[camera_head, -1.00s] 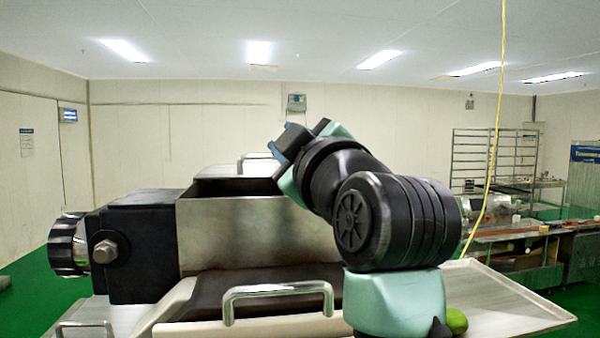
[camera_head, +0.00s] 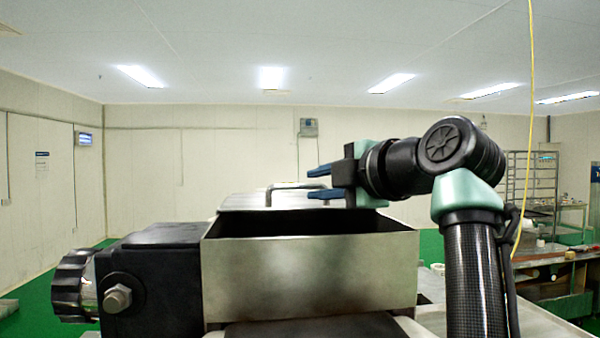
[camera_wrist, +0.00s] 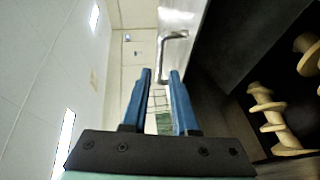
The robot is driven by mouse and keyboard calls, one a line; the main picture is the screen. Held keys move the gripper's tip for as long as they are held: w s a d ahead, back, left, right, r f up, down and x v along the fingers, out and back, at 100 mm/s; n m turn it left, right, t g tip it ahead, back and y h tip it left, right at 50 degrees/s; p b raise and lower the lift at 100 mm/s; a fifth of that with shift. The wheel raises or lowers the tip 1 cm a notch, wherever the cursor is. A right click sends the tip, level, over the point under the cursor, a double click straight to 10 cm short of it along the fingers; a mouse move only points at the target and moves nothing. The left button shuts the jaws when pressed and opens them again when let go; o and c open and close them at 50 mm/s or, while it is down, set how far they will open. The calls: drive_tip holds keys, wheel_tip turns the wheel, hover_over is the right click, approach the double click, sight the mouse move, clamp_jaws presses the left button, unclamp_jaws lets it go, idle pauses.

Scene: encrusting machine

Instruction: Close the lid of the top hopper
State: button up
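The top hopper (camera_head: 308,280) is an open metal box in the head view, its dark inside partly visible. Its metal lid (camera_head: 240,201) lies swung open behind the far rim, with a bent bar handle (camera_head: 270,193) on it. In the wrist view the handle (camera_wrist: 162,50) is ahead of the fingertips, and the lid (camera_wrist: 183,18) shows at the top. My gripper (camera_head: 314,183) is above the hopper's far right part, pointing left, its two blue fingers apart and empty. In the head view the fingers overlap the handle's right end; contact cannot be told.
Pale spiral augers (camera_wrist: 270,120) sit inside the hopper at the right of the wrist view. A black block with a knob (camera_head: 75,285) adjoins the hopper's left side. A yellow cable (camera_head: 531,100) hangs at the right. Racks (camera_head: 530,185) stand far back right.

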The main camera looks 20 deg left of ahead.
sight(301, 187)
drive_tip(key=p+x, duration=0.1)
drive_tip(key=x, duration=0.1)
drive_tip(key=p+x, duration=0.1)
drive_tip(key=x, duration=0.2)
drive_tip(key=shift+r+p, duration=0.2)
drive_tip(key=shift+p, duration=0.15)
drive_tip(key=shift+w+a+f+p, duration=0.4)
drive_tip(key=shift+w+a+f, duration=0.05)
drive_tip(key=shift+w+a, duration=0.25)
drive_tip(key=shift+d, duration=0.1)
clamp_jaws()
idle(0.4)
